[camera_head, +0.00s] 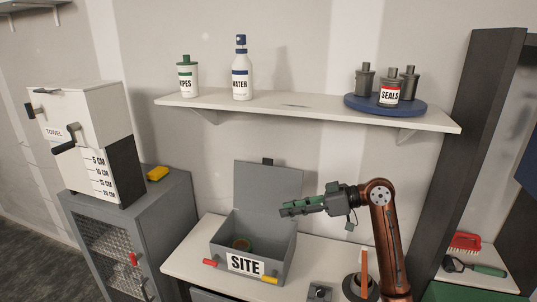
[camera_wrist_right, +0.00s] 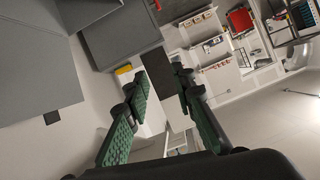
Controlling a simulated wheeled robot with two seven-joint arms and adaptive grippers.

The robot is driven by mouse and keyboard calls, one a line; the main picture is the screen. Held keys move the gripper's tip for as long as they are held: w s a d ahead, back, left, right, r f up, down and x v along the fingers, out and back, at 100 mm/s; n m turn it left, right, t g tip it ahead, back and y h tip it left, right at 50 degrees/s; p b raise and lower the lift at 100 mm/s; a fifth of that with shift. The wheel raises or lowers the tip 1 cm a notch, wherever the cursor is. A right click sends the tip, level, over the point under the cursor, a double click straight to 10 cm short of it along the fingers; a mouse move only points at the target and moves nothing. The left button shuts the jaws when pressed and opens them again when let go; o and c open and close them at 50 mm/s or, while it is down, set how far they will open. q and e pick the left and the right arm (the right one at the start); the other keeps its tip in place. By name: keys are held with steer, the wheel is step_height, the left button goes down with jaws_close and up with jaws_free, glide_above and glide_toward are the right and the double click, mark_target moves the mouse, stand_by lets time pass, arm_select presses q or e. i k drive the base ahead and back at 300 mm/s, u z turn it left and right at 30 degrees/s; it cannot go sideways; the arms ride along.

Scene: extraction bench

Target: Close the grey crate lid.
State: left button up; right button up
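The grey crate (camera_head: 284,272) labelled SITE stands on the white bench. Its lid (camera_head: 268,183) is open, standing nearly upright at the back, with a small dark tab on its top edge. A round green and orange-brown item (camera_head: 241,244) lies inside. My right gripper (camera_head: 284,209) reaches in from the right, in front of the lid in the picture; I cannot tell whether it touches the lid. In the right wrist view its green-padded fingers (camera_wrist_right: 166,88) are apart with nothing gripped, and the lid (camera_wrist_right: 35,80) appears at left. My left gripper is not in view.
A shelf (camera_head: 300,109) above holds bottles and a blue round tray (camera_head: 420,109). A grey cabinet (camera_head: 162,215) with a white dispenser (camera_head: 85,100) and yellow block (camera_head: 157,173) stands left. A dark upright post (camera_head: 480,140) and a red brush (camera_head: 465,242) are at right.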

mark_target(263, 189)
steer(key=i, duration=1.2)
